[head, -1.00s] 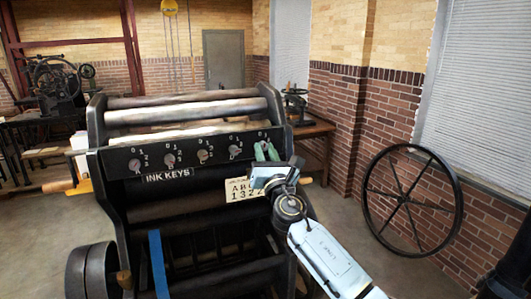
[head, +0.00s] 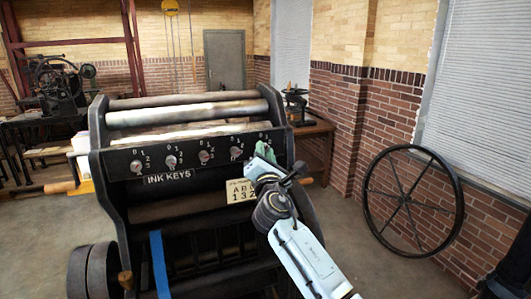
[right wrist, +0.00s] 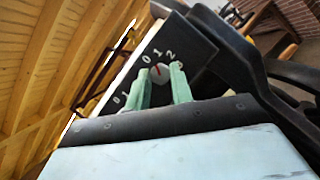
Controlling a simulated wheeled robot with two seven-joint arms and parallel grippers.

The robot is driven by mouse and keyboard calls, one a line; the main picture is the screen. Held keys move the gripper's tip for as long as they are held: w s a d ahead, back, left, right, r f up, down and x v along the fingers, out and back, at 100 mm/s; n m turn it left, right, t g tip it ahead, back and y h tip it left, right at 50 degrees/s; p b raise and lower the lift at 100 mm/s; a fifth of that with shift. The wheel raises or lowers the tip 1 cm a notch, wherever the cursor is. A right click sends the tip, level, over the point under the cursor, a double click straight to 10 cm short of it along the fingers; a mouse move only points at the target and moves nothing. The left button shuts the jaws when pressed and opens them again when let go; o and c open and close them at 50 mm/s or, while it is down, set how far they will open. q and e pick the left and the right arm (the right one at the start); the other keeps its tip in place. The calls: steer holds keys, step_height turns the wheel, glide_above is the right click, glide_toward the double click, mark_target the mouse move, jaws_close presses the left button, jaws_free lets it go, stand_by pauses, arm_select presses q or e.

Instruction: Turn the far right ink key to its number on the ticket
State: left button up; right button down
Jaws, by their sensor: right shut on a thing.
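The black press front bears a row of ink keys under small numbers, with an INK KEYS label (head: 167,177) below. The far right ink key is mostly hidden by my right gripper (head: 263,152) in the head view. In the right wrist view the key (right wrist: 159,71) shows as a pale round knob with a red mark, between the two green fingers of my right gripper (right wrist: 161,84), which is shut on it. The mark leans toward the upper left; its exact number is unclear. The cream ticket (head: 236,196) hangs below the keys, its right part covered by my arm. My left gripper is out of view.
The press rollers (head: 190,112) lie above the key panel. A blue upright bar (head: 158,265) stands at the press front. A large spoked wheel (head: 411,199) is at the right by the brick wall. Floor is open between press and wheel.

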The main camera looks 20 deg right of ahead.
steer(key=shift+m+g+h, duration=0.3)
steer(key=shift+m, duration=1)
steer(key=c, duration=1.2)
jaws_free()
steer(key=shift+c, duration=0.2)
steer(key=b+v, duration=0.1)
steer(key=v, duration=1.2)
steer(key=shift+s+a, duration=0.2)
steer(key=shift+s, duration=0.05)
